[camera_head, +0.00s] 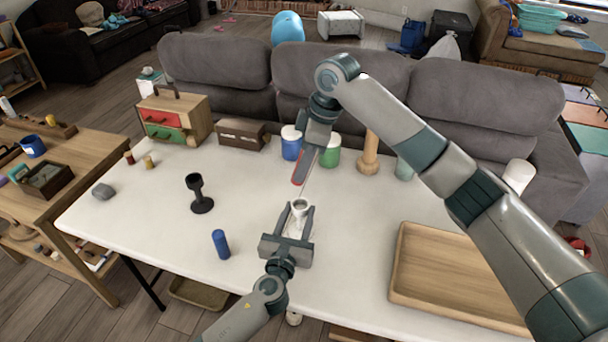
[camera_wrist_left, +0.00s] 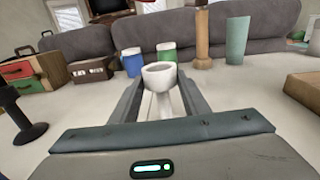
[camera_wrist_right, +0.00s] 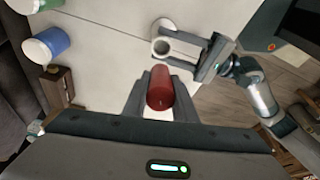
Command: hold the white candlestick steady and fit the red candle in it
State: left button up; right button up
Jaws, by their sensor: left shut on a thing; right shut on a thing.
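The white candlestick (camera_head: 299,207) stands on the white table, its cup open at the top. My left gripper (camera_head: 295,222) is shut on its stem; the left wrist view shows the white cup (camera_wrist_left: 160,72) between the fingers. My right gripper (camera_head: 305,165) points down above and just behind the candlestick. It is shut on the red candle (camera_wrist_right: 160,88), which shows between its fingers in the right wrist view. In the head view only a red edge of the candle (camera_head: 298,181) shows. The candle is apart from the cup, which looks empty in the right wrist view (camera_wrist_right: 161,46).
A black candlestick (camera_head: 201,195) and a blue candle (camera_head: 220,243) stand to the left. A wooden tray (camera_head: 400,285) lies at the right. Blue (camera_head: 291,146) and green (camera_head: 330,152) canisters and a wooden pillar (camera_head: 369,155) stand at the back.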

aim_at(299, 209)
jog(key=f+n+h, duration=0.1)
jog(key=a+f+n, duration=0.1)
jog(key=n, duration=0.1)
jog(key=shift+a+h, duration=0.15)
jog(key=shift+h, duration=0.25)
jog(key=shift+w+d+f+n+g+h, duration=0.1)
jog(key=shift+w+f+n+g+h, duration=0.05)
jog(key=shift+f+n+h, duration=0.3)
jog(key=shift+w+d+f+n+g+h, duration=0.15)
jog(key=shift+n+h, duration=0.1)
jog(key=shift+n, duration=0.3)
jog(key=shift+f, duration=0.15)
jog(key=shift+f, duration=1.95)
jog(key=shift+s+f, duration=0.1)
jog(key=shift+f, duration=1.5)
jog(key=o, duration=1.1)
jog(key=shift+o, duration=0.2)
jog(key=shift+r, duration=0.1)
